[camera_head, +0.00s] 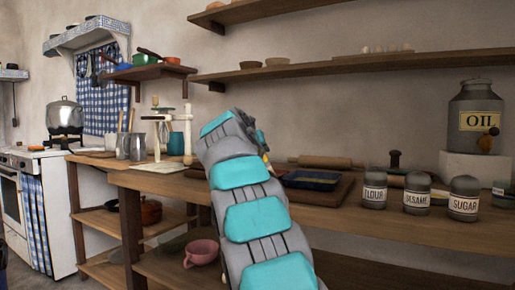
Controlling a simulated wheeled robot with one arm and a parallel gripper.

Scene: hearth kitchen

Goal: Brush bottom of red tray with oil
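My arm rises through the middle of the view and bends over the wooden counter. My gripper (262,143) is at its far end, mostly hidden behind the arm links, so its fingers cannot be made out. A small yellowish bit shows beside it, too small to identify. Just right of the gripper, a shallow dark tray with a blue inside (313,180) lies on a brown board (333,196). I see no tray that is clearly red. A grey canister labelled OIL (481,118) stands on a pale block at the right. No brush can be made out.
Jars labelled FLOUR (374,188), SESAME (417,193) and SUGAR (464,198) stand along the right counter. A rolling pin (325,162) lies behind the tray. Metal cups and a scale stand left of my arm. Wall shelves (350,66) hang above.

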